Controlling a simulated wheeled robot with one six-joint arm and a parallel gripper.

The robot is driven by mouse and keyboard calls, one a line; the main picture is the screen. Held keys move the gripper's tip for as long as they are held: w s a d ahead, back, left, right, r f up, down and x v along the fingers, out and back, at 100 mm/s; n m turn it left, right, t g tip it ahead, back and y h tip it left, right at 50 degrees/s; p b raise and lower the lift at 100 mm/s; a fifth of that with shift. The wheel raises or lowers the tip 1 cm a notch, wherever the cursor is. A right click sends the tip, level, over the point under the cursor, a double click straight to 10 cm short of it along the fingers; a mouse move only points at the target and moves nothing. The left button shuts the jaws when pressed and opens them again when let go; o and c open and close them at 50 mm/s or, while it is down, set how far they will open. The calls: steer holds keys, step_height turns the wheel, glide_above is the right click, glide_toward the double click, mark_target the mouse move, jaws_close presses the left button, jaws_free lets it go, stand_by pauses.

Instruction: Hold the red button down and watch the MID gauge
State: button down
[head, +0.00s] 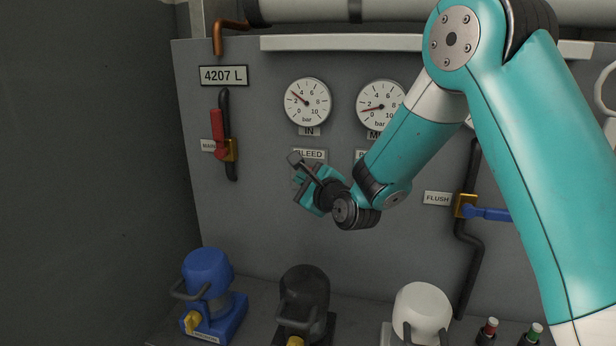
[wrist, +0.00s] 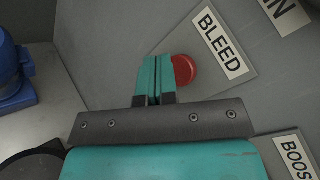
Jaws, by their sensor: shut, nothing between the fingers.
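The red button (wrist: 186,70) shows in the wrist view beside the BLEED label (wrist: 222,43). My gripper (wrist: 157,60) is shut and empty, its teal fingertips overlapping the button's left side. I cannot tell whether they touch it or press it in. In the head view my gripper (head: 303,184) is at the panel just below the BLEED label and hides the button. The MID gauge (head: 381,104) is upper middle on the panel, its name plate partly covered by my arm.
The IN gauge (head: 307,102) is left of MID, its needle near 3. A red-handled valve (head: 218,131) is on the left and a blue-handled FLUSH valve (head: 484,213) on the right. Blue (head: 207,274), black (head: 304,290) and white (head: 422,308) units stand below the panel.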

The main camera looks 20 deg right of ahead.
steer(key=shift+w+d, duration=0.2)
steer(key=shift+w, duration=0.15)
steer(key=shift+w+d, duration=0.3)
steer(key=shift+w, duration=0.15)
stand_by(0.8)
steer(key=shift+s, duration=0.1)
stand_by(2.2)
steer(key=shift+s+a, duration=0.55)
steer(key=shift+s, duration=0.15)
steer(key=shift+p, duration=0.35)
steer(key=s+a+p, duration=0.1)
steer(key=p, duration=0.1)
steer(key=s+p, duration=0.1)
steer(key=p, duration=0.1)
steer(key=shift+s+a+r+p, duration=0.15)
steer(key=shift+s+a+p, duration=0.1)
steer(key=shift+a+p, duration=0.1)
steer(key=shift+s+a+p, duration=0.15)
steer(key=shift+p, duration=0.7)
